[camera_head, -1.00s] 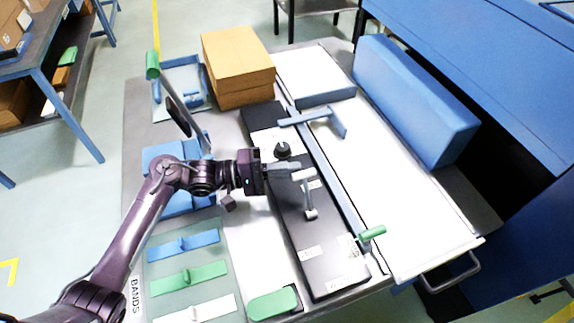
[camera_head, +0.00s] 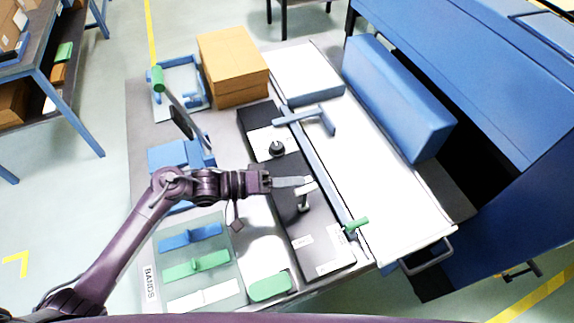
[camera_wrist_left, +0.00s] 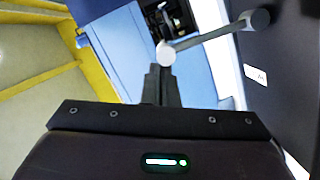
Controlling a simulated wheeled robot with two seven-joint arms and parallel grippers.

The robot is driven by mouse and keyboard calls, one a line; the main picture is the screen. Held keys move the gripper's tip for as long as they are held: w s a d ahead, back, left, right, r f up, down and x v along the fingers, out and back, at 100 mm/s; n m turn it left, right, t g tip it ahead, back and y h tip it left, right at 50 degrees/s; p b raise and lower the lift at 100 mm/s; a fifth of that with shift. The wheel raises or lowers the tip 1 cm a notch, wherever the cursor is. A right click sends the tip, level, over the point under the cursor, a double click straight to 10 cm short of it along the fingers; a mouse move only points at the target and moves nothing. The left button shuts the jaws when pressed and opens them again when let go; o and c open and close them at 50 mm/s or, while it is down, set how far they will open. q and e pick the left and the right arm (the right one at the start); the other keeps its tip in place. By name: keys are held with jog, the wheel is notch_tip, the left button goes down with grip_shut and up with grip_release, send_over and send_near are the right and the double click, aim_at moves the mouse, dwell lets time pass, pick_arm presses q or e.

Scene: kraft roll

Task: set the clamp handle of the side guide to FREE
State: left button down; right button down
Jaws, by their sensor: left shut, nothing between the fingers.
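A grey lever with a pale end (camera_head: 304,201) stands on the black panel (camera_head: 287,218) and appears to be the clamp handle. My left gripper (camera_head: 301,182) comes in from the left, its shut fingers at the lever's pale end; the head view does not settle whether they touch. In the left wrist view the lever (camera_wrist_left: 212,34) runs from a pale round end by the fingertips (camera_wrist_left: 163,72) to a grey hub at upper right. The panel labels are too small to read. My right gripper is not in view.
A black knob (camera_head: 277,149) stands farther back on the panel. A blue rail with a crosspiece (camera_head: 325,122) runs alongside, with a green handle (camera_head: 356,224) near its front end. A cardboard box (camera_head: 232,68) and coloured bands (camera_head: 196,265) lie to the left.

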pick_arm(q)
jog(key=s+m+p, duration=0.1)
jog(key=s+d+m, duration=0.1)
jog(key=shift+s+r+y+p, duration=0.15)
jog(key=shift+s+y+p, duration=0.2)
jog(key=shift+y+p, duration=0.05)
jog(key=shift+s+d+f+m+t+p, duration=0.15)
jog(key=shift+s+d+f+m+p, duration=0.1)
jog(key=shift+s+m, duration=0.25)
jog(key=shift+s+d+f+m+t+p, duration=0.15)
jog(key=shift+s+d+m+p, duration=0.15)
jog(key=shift+s, duration=0.3)
jog(key=shift+s+d+f+m+t+p, duration=0.1)
jog(key=shift+s+d+f+m+p, duration=0.1)
jog(key=shift+s+m, duration=0.3)
jog(key=shift+s, duration=0.1)
jog(key=shift+a+y, duration=0.1)
jog(key=shift+y, duration=0.2)
